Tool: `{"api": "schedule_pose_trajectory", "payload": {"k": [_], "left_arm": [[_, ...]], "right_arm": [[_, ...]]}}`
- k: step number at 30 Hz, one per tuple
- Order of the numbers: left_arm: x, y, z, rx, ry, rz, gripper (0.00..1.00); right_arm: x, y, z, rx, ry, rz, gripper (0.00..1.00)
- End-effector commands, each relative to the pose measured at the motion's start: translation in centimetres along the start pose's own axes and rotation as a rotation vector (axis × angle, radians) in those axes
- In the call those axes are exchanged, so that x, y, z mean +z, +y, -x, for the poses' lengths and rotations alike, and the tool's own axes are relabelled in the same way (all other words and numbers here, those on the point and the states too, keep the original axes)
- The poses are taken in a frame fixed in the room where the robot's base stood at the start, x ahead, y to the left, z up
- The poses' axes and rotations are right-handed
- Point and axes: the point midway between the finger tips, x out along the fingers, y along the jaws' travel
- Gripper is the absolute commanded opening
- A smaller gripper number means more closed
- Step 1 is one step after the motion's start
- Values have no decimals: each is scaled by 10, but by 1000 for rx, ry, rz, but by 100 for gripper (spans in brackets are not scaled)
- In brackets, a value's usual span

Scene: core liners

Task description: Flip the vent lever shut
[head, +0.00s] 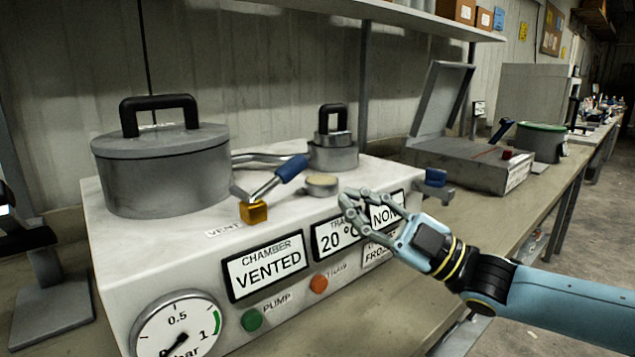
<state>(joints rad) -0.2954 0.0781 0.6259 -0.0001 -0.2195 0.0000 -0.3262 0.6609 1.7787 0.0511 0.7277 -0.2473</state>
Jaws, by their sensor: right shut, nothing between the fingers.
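The vent lever (291,168) has a blue grip on a metal arm. It rises at a slant, up and to the right, from a brass valve body (254,211) beside the VENT label, on top of the white chamber unit (130,262). The chamber display (266,266) reads VENTED. My right gripper (347,201) is shut and empty. It shows at the front edge of the unit, right of the lever and apart from it in the picture, partly covering the right-hand displays. My left gripper is not in view.
A pressure gauge (178,325) is on the front. An open grey case (470,162) sits farther right.

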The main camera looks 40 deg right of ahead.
Motion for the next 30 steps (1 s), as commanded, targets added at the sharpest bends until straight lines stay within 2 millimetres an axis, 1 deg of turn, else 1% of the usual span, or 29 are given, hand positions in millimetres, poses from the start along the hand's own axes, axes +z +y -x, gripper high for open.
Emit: {"api": "schedule_pose_trajectory", "payload": {"k": [1, 6, 9, 12, 16, 30], "left_arm": [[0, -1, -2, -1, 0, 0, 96], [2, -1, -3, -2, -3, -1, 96], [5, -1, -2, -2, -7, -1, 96], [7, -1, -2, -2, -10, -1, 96], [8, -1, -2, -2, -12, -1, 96], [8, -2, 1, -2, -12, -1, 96]], "right_arm": [[0, 0, -12, 5, 4, 2, 0], [0, 0, -42, 4, 2, 0, 0], [0, 0, -54, 3, 1, -1, 0], [0, 0, -62, 1, 0, -1, 0], [0, 0, -65, 0, -1, -1, 0], [-1, 2, -66, -13, -1, 16, 0]]}}
